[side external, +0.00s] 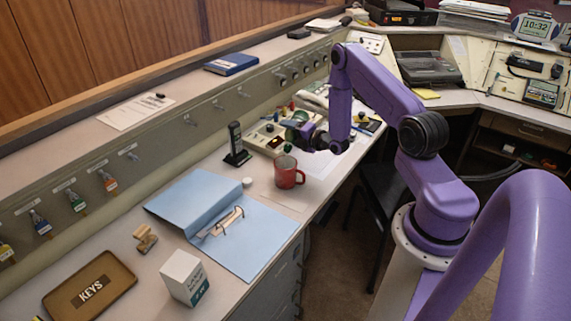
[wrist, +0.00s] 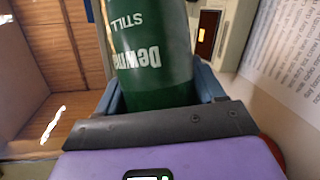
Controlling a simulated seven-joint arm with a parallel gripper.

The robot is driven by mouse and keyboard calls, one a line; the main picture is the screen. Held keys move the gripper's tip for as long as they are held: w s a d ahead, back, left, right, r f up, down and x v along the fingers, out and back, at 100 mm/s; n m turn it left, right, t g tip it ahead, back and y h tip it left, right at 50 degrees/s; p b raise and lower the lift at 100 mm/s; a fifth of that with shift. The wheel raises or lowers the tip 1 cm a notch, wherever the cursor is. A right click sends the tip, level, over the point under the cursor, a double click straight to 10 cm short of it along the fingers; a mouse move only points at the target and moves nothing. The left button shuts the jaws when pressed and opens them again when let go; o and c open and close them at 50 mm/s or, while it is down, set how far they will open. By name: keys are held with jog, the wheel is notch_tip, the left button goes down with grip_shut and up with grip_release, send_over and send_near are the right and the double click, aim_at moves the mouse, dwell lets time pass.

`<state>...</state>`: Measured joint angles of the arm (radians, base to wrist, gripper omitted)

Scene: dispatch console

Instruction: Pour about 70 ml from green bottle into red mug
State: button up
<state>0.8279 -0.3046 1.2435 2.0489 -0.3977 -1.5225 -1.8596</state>
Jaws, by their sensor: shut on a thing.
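The red mug (side external: 286,174) stands upright on the desk in the side view. A red edge at the lower right of the wrist view (wrist: 272,152) looks like part of it. My gripper (side external: 306,136) is above and slightly right of the mug, shut on the green bottle (wrist: 155,55). The wrist view shows the bottle's dark green body and white lettering between the fingers. In the side view the bottle (side external: 291,124) is small and partly hidden by my gripper. Its mouth, its exact tilt and any liquid are not clear.
A black handset (side external: 236,145) stands left of the mug. An open blue binder (side external: 245,238), a white box (side external: 185,278) and a brown key tray (side external: 90,290) lie nearer the camera. A console panel with buttons (side external: 264,140) is behind the mug.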

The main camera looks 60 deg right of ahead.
jog(key=f+m+g+y, duration=0.1)
jog(key=f, duration=0.1)
jog(key=d+f+m+y, duration=0.1)
jog(key=f+m, duration=0.1)
jog(key=shift+w+m+g, duration=0.1)
jog(key=shift+m+g, duration=0.2)
jog(key=shift+g, duration=0.1)
jog(key=shift+a+r+m+y, duration=0.15)
jog(key=shift+m+y, duration=0.25)
jog(key=shift+m, duration=0.1)
dwell(1.6)
